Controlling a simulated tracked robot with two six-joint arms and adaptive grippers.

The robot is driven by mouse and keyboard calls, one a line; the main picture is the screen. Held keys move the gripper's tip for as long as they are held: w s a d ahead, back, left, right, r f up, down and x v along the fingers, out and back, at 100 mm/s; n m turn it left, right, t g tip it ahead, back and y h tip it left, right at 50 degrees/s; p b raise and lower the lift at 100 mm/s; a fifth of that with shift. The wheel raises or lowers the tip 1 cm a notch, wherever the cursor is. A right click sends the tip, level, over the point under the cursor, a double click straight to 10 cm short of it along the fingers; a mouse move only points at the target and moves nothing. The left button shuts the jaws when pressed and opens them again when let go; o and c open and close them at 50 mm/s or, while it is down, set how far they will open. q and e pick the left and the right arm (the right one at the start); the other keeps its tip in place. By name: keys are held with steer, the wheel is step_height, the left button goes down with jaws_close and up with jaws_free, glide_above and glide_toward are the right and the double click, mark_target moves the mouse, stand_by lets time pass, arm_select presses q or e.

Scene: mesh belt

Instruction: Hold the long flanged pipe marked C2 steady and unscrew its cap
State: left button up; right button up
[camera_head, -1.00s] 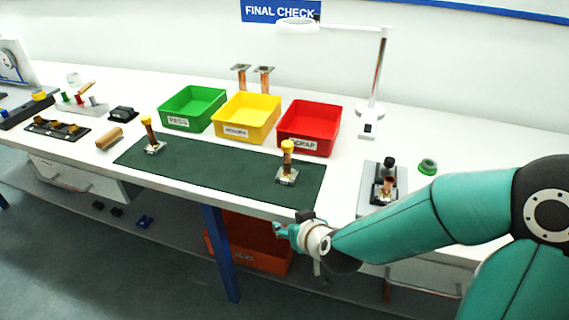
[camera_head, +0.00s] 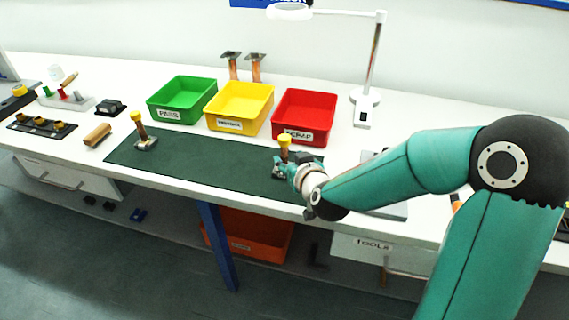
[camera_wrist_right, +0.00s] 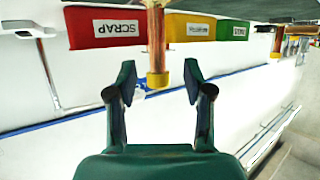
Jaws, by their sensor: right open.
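Two copper pipes with yellow caps stand upright on the dark green mat (camera_head: 215,165), the left pipe (camera_head: 142,130) and the right pipe (camera_head: 284,155); I cannot read a C2 mark on either. The right pipe has a yellow cap (camera_head: 284,141) on top and a flange at its foot. My right gripper (camera_head: 285,168) is at the right pipe, partly hiding it. In the right wrist view, which looks upside down, the pipe (camera_wrist_right: 156,40) and its cap (camera_wrist_right: 157,80) show between the open fingers (camera_wrist_right: 158,82), apart from both. My left gripper is not in view.
Green (camera_head: 182,98), yellow (camera_head: 240,105) and red (camera_head: 303,115) bins stand behind the mat. Two flanged pipes (camera_head: 243,68) stand behind them. A lamp (camera_head: 368,95) stands at the back right. A brown cylinder (camera_head: 97,135) and black rack (camera_head: 42,128) lie at the left.

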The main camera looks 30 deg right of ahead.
mark_target(286, 155)
steer(key=shift+x, duration=1.05)
steer(key=shift+f+p+x, duration=0.25)
steer(key=shift+p+x, duration=0.6)
steer(key=shift+x, duration=1.75)
steer(key=shift+s+d, duration=0.15)
jaws_close()
steer(key=shift+r, duration=0.1)
